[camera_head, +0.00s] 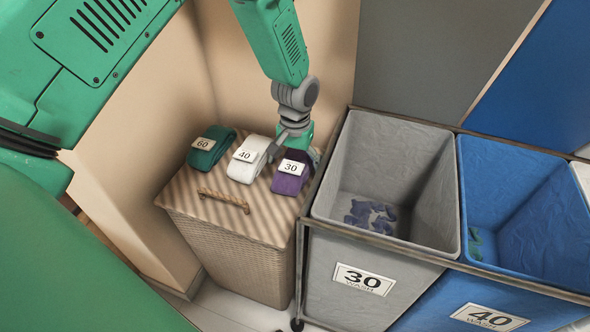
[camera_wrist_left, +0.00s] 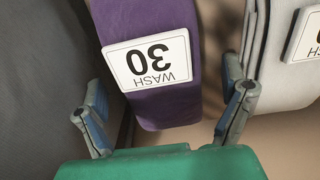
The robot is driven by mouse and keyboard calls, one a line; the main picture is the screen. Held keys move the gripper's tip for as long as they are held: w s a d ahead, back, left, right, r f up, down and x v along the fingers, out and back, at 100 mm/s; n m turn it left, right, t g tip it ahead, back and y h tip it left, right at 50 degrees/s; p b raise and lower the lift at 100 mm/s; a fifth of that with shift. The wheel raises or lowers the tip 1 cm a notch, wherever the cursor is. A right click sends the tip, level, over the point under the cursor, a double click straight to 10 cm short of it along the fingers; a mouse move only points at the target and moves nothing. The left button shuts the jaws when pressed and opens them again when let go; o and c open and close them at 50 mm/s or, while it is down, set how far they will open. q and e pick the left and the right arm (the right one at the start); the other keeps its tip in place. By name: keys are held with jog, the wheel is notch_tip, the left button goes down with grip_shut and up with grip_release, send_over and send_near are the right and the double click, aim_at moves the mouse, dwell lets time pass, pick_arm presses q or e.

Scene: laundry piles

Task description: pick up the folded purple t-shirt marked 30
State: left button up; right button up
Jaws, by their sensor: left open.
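The folded purple t-shirt marked 30 (camera_head: 288,183) lies at the right end of the row on the wicker hamper's lid. It also fills the middle of the left wrist view (camera_wrist_left: 165,95), with its white label upside down. My left gripper (camera_head: 294,153) is over the shirt's far end, open, with one finger on either side of it. In the left wrist view the gripper's fingers (camera_wrist_left: 165,112) are apart, with the purple shirt between them. I cannot tell whether they touch it. My right gripper is not in view.
A white shirt marked 40 (camera_head: 243,172) and a green one marked 60 (camera_head: 204,160) lie to the left on the wicker hamper (camera_head: 250,258). The right finger is close to the white shirt. A grey bin marked 30 (camera_head: 345,250) and a blue bin marked 40 (camera_head: 470,300) stand at the right.

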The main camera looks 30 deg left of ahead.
pick_arm(q)
jog(key=shift+d+r, duration=0.15)
jog(key=shift+d, duration=0.15)
jog(key=c, duration=1.2)
jog(key=shift+c, duration=0.8)
jog(key=shift+a, duration=0.35)
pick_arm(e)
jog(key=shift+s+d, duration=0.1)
